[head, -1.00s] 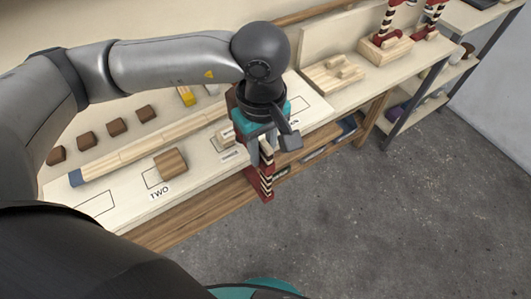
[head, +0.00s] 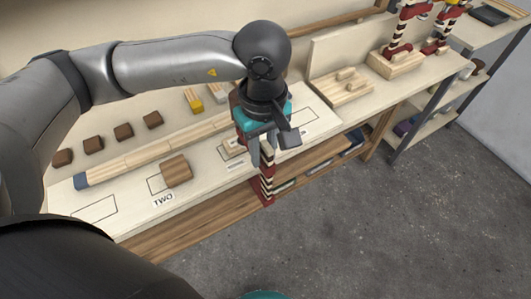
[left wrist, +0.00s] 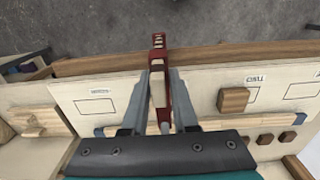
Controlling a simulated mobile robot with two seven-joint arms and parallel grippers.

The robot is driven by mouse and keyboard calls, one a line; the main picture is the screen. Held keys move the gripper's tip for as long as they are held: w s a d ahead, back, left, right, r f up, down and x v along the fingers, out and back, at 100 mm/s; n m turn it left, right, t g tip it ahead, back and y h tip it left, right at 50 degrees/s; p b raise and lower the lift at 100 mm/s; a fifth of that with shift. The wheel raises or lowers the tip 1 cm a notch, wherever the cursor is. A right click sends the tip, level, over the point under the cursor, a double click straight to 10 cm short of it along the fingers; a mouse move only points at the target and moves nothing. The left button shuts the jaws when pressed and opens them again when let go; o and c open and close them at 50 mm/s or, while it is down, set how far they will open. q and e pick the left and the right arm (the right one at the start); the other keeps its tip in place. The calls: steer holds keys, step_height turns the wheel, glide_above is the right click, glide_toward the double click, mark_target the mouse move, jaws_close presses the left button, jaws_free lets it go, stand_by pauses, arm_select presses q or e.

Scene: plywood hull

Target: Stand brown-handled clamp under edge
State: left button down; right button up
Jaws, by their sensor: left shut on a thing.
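My left gripper (head: 263,155) is shut on a clamp (head: 267,186) with dark red ends and a black-and-cream striped bar. In the head view the clamp hangs roughly upright at the bench's front edge, its lower red end below the bench top. In the left wrist view the clamp (left wrist: 158,70) runs between the fingers of the gripper (left wrist: 160,88), reaching past the edge. I cannot tell whether it touches the edge, and its handle colour is unclear. The bench top (head: 125,215) carries outlined spots. My right gripper is not in view.
A brown block (head: 176,167) sits beside the TWO label (head: 163,200). A long pale wooden strip (head: 130,158) lies behind it. More red striped clamps (head: 398,50) stand in a wooden holder (head: 395,66) at back right. Grey floor (head: 370,220) in front is clear.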

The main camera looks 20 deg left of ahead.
arm_select(q)
steer(key=shift+w+a+r+b, duration=0.1)
steer(key=shift+w+a+b, duration=0.35)
steer(key=shift+w+a, duration=0.3)
steer(key=shift+w+a+b, duration=0.45)
steer(key=shift+w+a, duration=0.05)
steer(key=shift+a, duration=0.4)
steer(key=shift+b, duration=0.35)
steer(key=c, duration=0.6)
jaws_free()
step_height(320, 180, up, 15)
steer(key=p, duration=0.2)
